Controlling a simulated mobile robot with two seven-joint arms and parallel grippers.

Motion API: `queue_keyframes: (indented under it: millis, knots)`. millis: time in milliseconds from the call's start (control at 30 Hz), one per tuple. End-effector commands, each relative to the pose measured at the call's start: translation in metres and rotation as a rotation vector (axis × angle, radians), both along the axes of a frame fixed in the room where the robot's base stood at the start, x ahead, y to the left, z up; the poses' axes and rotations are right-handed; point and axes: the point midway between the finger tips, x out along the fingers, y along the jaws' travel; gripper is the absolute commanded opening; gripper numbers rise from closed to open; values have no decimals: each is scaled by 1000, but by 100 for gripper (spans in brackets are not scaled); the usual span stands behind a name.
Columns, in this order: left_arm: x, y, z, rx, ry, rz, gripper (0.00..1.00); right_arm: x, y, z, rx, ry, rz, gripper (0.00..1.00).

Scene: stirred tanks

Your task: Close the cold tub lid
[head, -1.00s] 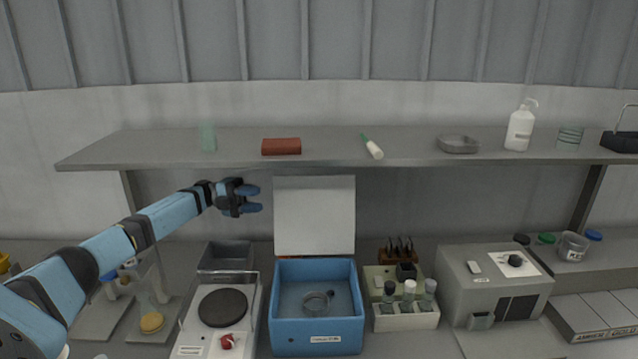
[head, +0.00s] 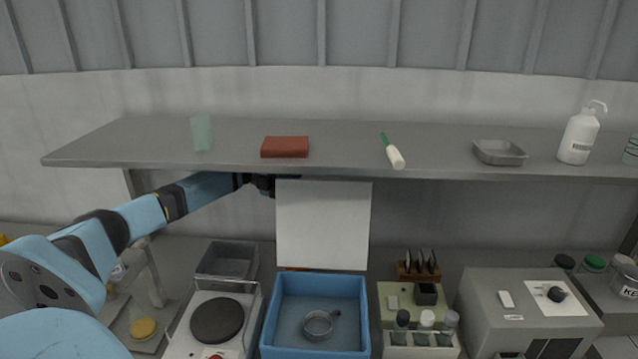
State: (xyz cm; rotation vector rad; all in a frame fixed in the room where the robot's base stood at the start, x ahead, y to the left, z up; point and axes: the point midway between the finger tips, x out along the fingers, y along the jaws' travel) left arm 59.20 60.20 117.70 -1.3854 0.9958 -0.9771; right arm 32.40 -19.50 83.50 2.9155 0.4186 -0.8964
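The cold tub (head: 317,281) is a blue open box on the bench, with a round metal strainer-like item (head: 318,324) inside. Its pale lid (head: 322,225) stands upright at the tub's back edge, so the tub is open. My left gripper (head: 266,186) is under the shelf, at the upper left corner of the lid. It is small, dark and partly hidden by the shelf edge and perhaps the lid, so I cannot tell whether its fingers are open or touching the lid. My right gripper is not in view.
A shelf (head: 350,165) runs just above the lid and my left arm. A hotplate (head: 218,320) and a grey bin (head: 228,260) stand left of the tub. A rack of bottles (head: 419,340) and a grey machine (head: 525,312) stand to the right.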

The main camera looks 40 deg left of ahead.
Motion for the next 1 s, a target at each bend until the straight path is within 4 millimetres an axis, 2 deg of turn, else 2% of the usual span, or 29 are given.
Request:
queue_keyframes:
  millis: [100, 300, 500, 767, 867, 933, 1000]
  knots:
    - [8, -26, 3, -2, 0, -3, 36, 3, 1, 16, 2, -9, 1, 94]
    - [17, -55, 3, -2, 0, -2, 36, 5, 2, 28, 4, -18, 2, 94]
    - [22, -68, 1, 0, 1, 0, 36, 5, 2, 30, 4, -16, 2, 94]
    - [22, -69, 1, 0, 1, 0, 36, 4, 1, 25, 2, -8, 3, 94]
    - [22, -69, 1, -1, 1, 0, 18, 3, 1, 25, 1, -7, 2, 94]
    - [22, -69, 1, -1, 1, 0, 2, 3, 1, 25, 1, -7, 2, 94]
    - [22, -69, 1, 0, 1, 0, 0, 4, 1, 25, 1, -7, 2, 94]
